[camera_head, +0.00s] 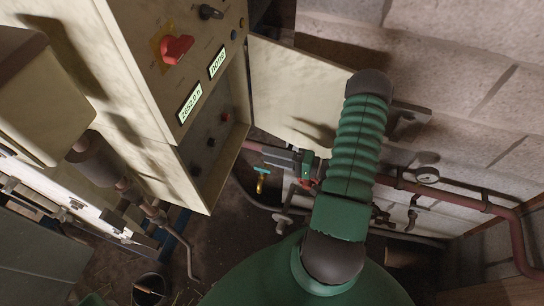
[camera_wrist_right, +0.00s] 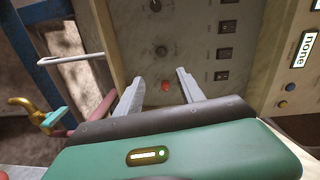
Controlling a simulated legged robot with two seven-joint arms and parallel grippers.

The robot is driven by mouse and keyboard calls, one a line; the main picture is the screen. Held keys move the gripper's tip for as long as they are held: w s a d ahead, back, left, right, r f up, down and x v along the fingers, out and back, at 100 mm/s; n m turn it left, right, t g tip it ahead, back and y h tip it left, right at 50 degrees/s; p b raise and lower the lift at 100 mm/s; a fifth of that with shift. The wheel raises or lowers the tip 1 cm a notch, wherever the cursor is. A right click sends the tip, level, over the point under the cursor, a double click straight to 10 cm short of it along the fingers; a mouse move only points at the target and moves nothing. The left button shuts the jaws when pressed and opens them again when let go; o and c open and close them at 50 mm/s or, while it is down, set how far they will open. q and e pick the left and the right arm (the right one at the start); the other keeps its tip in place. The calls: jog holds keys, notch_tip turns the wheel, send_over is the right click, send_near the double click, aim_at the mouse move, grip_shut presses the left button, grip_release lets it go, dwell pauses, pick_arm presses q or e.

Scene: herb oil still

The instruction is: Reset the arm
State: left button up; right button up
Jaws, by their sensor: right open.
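My right arm (camera_head: 360,140), green with a ribbed sleeve, rises from the bottom of the head view and bends over at a dark joint. Its gripper (camera_head: 268,155) shows partly behind it, pointing left toward the open control cabinet. In the right wrist view the gripper (camera_wrist_right: 161,80) is open and empty, its two grey fingers spread before the cabinet panel (camera_wrist_right: 190,45). A red button (camera_wrist_right: 166,86) shows on the panel between the fingertips; contact cannot be told and looks absent. My left gripper is not in view.
The cabinet door (camera_head: 300,95) stands open beside my right arm. A brass tap with a teal handle (camera_head: 261,181) is below the gripper. A red pipe (camera_head: 455,194) with a gauge runs along the block wall. A bucket (camera_head: 149,289) stands on the floor. A large red knob (camera_head: 176,50) is higher up.

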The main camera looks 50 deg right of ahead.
dwell(0.3)
jog(key=w+d+f+n+g+h, duration=0.1)
jog(key=w+n+g+h, duration=0.4)
jog(key=w, duration=0.5)
jog(key=w+a+r+n+g+h, duration=0.2)
jog(key=a+n+g, duration=0.1)
jog(key=a+n, duration=0.1)
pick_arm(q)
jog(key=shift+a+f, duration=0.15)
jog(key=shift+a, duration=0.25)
pick_arm(e)
jog(key=s+a+r+n+g, duration=0.1)
jog(key=s+a+r+g, duration=0.1)
jog(key=s+a, duration=0.4)
jog(key=s+a+r+n+g, duration=0.2)
jog(key=s+a, duration=0.4)
jog(key=a, duration=0.4)
jog(key=shift+a+r+g, duration=0.15)
jog(key=shift+r+g, duration=0.25)
jog(key=shift+g, duration=0.4)
